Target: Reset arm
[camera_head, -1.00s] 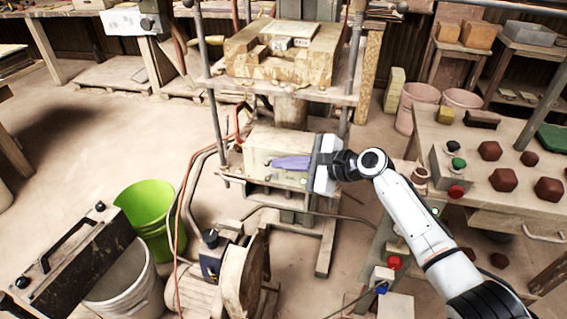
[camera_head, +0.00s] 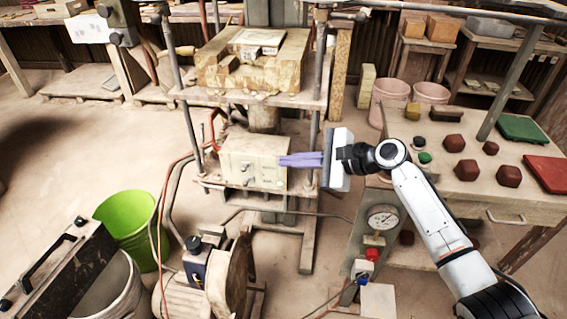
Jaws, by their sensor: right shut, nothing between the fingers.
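My right gripper (camera_head: 284,160) shows at the centre, its purple fingers shut together and pointing left. Nothing shows between them. My right arm comes in from the lower right. The fingertips overlap the right edge of the press's pale lower block (camera_head: 245,165) in the picture; I cannot tell whether they touch it. My left gripper is not in view.
The tile press frame (camera_head: 325,98) stands behind the fingers. A table (camera_head: 470,188) with several dark red hexagonal pieces is at right. A pressure gauge (camera_head: 382,220) stands below the arm. A green bucket (camera_head: 125,222) and motor (camera_head: 195,290) are at lower left.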

